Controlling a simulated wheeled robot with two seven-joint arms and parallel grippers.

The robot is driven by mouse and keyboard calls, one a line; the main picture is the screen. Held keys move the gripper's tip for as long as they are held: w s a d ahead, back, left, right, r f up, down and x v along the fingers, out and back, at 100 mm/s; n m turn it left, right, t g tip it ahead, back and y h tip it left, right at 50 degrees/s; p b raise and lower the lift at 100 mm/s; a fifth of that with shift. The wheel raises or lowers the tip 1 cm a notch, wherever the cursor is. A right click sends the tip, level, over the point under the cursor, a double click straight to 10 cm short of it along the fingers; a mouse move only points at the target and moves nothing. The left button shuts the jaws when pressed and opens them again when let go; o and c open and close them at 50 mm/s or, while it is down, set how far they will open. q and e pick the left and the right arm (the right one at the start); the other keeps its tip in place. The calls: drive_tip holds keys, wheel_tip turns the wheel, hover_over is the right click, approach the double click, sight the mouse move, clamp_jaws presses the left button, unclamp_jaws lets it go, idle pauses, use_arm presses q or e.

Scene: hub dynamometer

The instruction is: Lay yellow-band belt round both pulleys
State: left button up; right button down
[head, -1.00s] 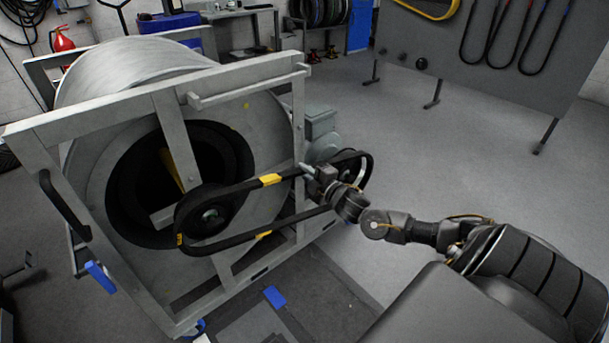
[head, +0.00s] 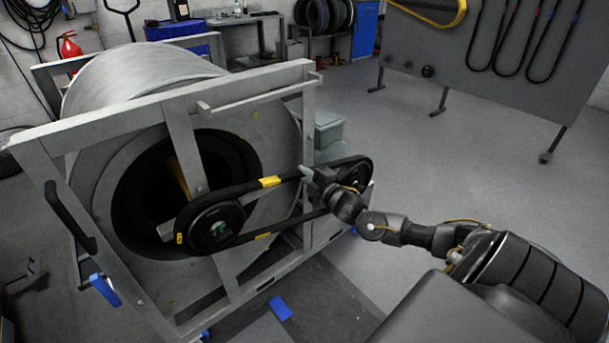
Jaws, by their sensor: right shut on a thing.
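The black belt with yellow bands (head: 270,182) forms a long loop at the front of the drum frame. At its left end it goes round the left pulley (head: 213,227), a dark disc with a pale hub. At its right end it reaches the right pulley (head: 352,176), partly hidden behind my right gripper; I cannot tell whether the belt is fully seated there. My right gripper (head: 307,173) is shut on the belt's upper run, just left of the right pulley. My left gripper is not in view.
The grey metal frame (head: 240,88) surrounds the large drum (head: 140,82). A grey motor housing (head: 328,130) sits behind the right pulley. A board (head: 500,85) with hanging belts stands at the back right. The floor (head: 440,170) between is clear.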

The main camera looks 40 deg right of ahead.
drive_tip(key=shift+s+f, duration=0.15)
idle(0.8)
drive_tip(key=c, duration=1)
unclamp_jaws()
